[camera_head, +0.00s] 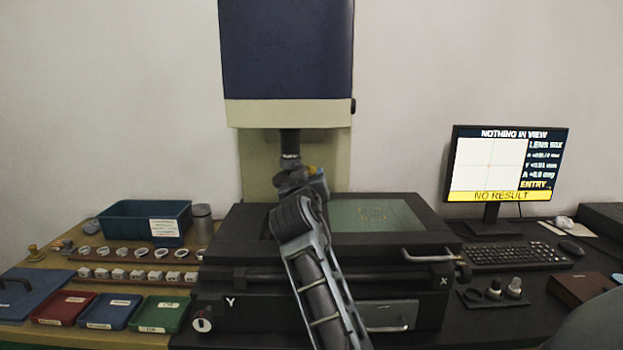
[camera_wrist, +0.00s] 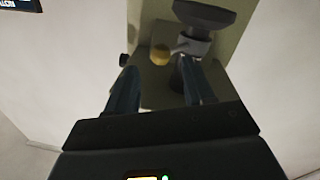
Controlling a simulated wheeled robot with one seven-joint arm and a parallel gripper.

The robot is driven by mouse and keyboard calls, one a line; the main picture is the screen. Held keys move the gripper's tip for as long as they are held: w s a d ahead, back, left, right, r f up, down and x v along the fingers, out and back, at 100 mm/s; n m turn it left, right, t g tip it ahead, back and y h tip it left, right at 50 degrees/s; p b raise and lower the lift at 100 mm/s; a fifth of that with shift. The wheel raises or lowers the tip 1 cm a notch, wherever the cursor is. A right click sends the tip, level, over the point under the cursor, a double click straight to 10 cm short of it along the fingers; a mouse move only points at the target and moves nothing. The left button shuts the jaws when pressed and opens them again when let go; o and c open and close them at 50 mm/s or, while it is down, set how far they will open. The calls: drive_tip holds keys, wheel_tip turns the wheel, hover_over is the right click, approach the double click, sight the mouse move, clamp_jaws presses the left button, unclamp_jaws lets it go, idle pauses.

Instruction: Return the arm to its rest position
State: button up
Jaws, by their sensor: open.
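My gripper (camera_wrist: 160,80) shows in the wrist view with its two dark fingers spread apart and nothing held between them. Past the fingertips are a yellow knob (camera_wrist: 160,55) and the dark round lens head (camera_wrist: 205,14) of the measuring machine. In the head view my arm reaches up from the bottom over the machine's stage. Its end is just below the machine's lens tube (camera_head: 290,143), and the arm hides part of the stage. The gripper's fingers are hard to make out there.
The stage glass (camera_head: 375,215) looks bare where visible. A monitor (camera_head: 507,163) reads "NOTHING IN VIEW" and "NO RESULT". At left are rows of rings (camera_head: 121,252), a teal bin (camera_head: 119,220), and red (camera_head: 72,307), blue (camera_head: 109,311) and green (camera_head: 159,314) trays. A keyboard (camera_head: 515,256) lies right.

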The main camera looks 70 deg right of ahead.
drive_tip(key=shift+s+a, duration=0.1)
drive_tip(key=shift+a, duration=0.45)
drive_tip(key=s+a+f+n+t+y, duration=0.2)
drive_tip(key=a+f+n+t+y, duration=0.2)
drive_tip(key=a+f, duration=0.65)
drive_tip(key=s+a+f+n+t+y, duration=0.2)
drive_tip(key=a+f+n+t+y, duration=0.25)
drive_tip(key=a+f, duration=0.65)
drive_tip(key=s+a+n+t+y, duration=0.1)
drive_tip(key=s+a+y, duration=0.2)
drive_tip(key=s+a, duration=0.4)
drive_tip(key=s+a+n+y, duration=0.2)
drive_tip(key=s+a+y, duration=0.15)
drive_tip(key=a, duration=0.55)
drive_tip(key=s+a+r+y, duration=0.1)
drive_tip(key=s+a+r, duration=0.1)
drive_tip(key=s, duration=0.4)
drive_tip(key=s+a+r+y, duration=0.1)
drive_tip(key=s+a+r, duration=0.1)
drive_tip(key=s+a, duration=0.2)
drive_tip(key=v, duration=0.3)
drive_tip(key=shift+f, duration=0.2)
